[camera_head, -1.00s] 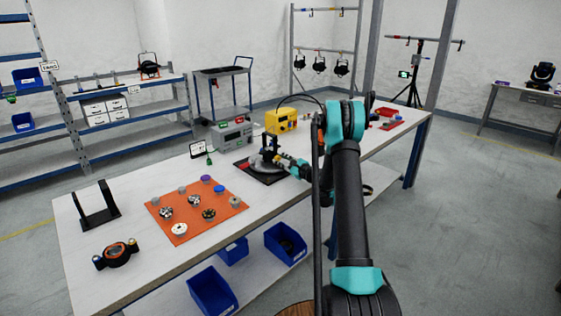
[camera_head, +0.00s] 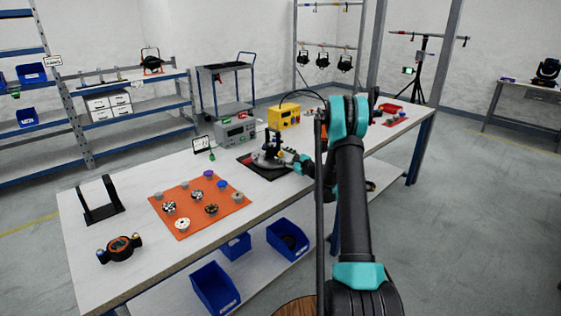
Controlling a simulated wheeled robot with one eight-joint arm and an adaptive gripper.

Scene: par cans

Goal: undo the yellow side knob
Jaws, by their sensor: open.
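A dark par-can-like part with a pale round base (camera_head: 268,158) stands on a black mat (camera_head: 246,160) with a red area, mid-bench. A tiny yellow spot shows on its right side near my gripper; I cannot tell whether it is the yellow side knob. My gripper (camera_head: 288,156) is open, close beside the right side of this part. Contact cannot be told at this size. My teal and black arm hides part of the bench behind it.
An orange mat (camera_head: 178,212) with several knobs and small parts lies to the left. A black bracket (camera_head: 99,207) and a black ring-shaped part (camera_head: 119,248) stand farther left. A grey box (camera_head: 234,131) and yellow box (camera_head: 284,115) stand behind.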

